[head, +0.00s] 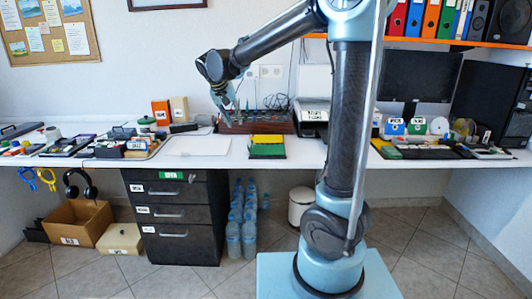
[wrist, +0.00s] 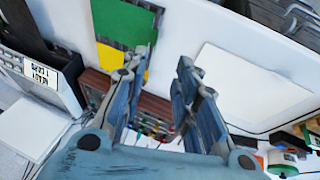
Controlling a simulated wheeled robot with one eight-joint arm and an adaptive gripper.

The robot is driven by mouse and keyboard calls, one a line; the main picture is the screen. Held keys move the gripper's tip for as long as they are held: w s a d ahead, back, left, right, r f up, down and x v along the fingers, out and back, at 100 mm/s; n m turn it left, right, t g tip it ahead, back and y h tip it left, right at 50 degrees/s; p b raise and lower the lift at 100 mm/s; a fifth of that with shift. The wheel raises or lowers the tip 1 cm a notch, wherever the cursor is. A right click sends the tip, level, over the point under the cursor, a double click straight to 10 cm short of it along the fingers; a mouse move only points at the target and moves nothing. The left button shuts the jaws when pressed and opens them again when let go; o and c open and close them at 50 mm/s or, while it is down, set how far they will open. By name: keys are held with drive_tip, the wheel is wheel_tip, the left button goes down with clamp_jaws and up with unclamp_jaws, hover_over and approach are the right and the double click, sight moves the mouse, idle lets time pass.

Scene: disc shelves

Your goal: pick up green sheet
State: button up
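In the wrist view the green sheet (wrist: 125,20) is at the top, left of centre, cut by the frame edge. The yellow sheet (wrist: 110,58) shows below it, partly behind a finger. My gripper (head: 228,116) is above the desk, left of and behind the sheets. In the wrist view my gripper (wrist: 158,68) is open, its fingers apart with nothing between them.
A dark brown rack (head: 262,122) with several small items stands behind the sheets. A white board (head: 185,146) lies to their left, and a labelled white device (head: 314,115) is to the right at the back.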

drive_tip(key=x, duration=1.2)
drive_tip(key=shift+w, duration=0.1)
drive_tip(key=x, duration=0.4)
drive_tip(key=shift+w+d+r, duration=0.15)
drive_tip(key=shift+w+d, duration=0.1)
drive_tip(key=shift+w, duration=0.1)
drive_tip(key=shift+w+d+f, duration=0.15)
drive_tip(key=shift+w+f, duration=0.05)
drive_tip(key=shift+f, duration=0.3)
clamp_jaws()
